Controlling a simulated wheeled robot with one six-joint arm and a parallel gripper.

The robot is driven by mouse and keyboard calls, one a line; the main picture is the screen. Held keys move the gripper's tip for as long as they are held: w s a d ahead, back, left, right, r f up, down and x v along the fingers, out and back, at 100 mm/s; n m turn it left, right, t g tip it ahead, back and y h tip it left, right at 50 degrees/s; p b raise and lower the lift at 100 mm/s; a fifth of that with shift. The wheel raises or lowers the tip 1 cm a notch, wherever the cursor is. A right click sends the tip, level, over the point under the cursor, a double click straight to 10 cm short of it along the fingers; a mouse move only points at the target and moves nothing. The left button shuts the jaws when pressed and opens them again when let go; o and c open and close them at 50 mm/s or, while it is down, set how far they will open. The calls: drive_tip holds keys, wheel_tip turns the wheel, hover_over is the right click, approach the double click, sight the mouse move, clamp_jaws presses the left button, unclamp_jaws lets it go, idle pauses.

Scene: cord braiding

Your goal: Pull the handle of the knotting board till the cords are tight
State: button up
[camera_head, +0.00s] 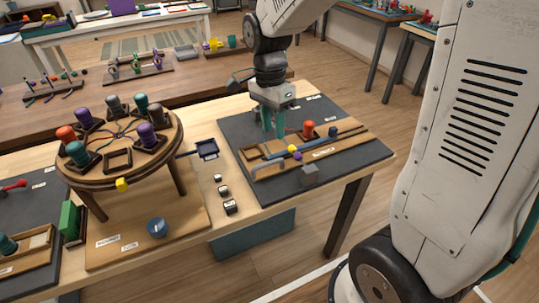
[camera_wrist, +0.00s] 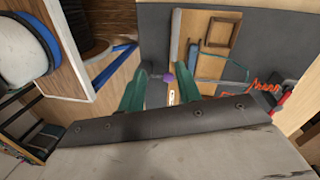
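The knotting board (camera_head: 345,143) is a long wooden board on a dark mat at the right of the table. It carries a blue bar, yellow and purple beads (camera_head: 294,153) and an orange-red bobbin (camera_head: 308,129). A pale grey bent bar (camera_head: 268,169) at its front left looks like the handle, but I cannot be sure. My gripper (camera_head: 273,136) points down over the board's left part, its teal fingers apart and nothing seen held. Cord tension cannot be made out.
A round braiding stand (camera_head: 117,178) with several coloured bobbins stands to the left. Several small dark blocks (camera_head: 226,194) lie between it and the mat (camera_head: 232,131). A grey block (camera_head: 310,173) sits near the mat's front edge.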

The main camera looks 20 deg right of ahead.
sight(270, 162)
drive_tip(key=f+m, duration=0.1)
drive_tip(key=f, duration=0.3)
drive_tip(key=w+f+m, duration=0.1)
drive_tip(key=f, duration=0.6)
drive_tip(key=shift+w+a+f+m, duration=0.2)
drive_tip(key=shift+a+f+m, duration=0.1)
drive_tip(key=shift+m, duration=0.1)
drive_tip(key=shift+c, duration=0.3)
